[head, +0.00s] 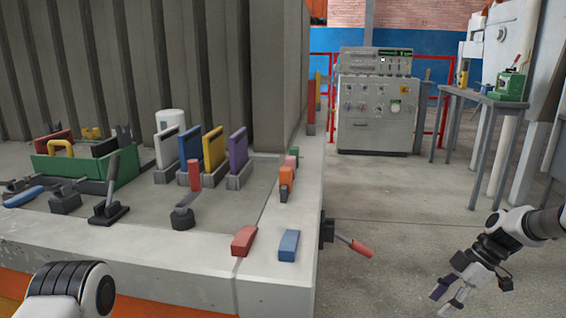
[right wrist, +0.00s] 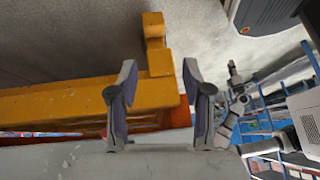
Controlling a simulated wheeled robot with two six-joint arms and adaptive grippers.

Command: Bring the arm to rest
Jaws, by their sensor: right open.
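My right gripper (head: 448,301) hangs at the lower right of the head view, over the bare floor and clear of the concrete block. In the right wrist view its two fingers (right wrist: 159,105) stand apart with nothing between them. Behind the fingers are a yellow beam (right wrist: 70,105) and a pale concrete face. Part of my left arm (head: 70,290) shows at the lower left of the head view; its gripper is out of the picture.
The concrete block (head: 180,258) carries levers, coloured panels, a red block (head: 244,241) and a blue block (head: 289,245). A red-handled lever (head: 354,246) juts from its right side. A grey control cabinet (head: 375,122) and a table (head: 485,97) stand farther back. The floor between is clear.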

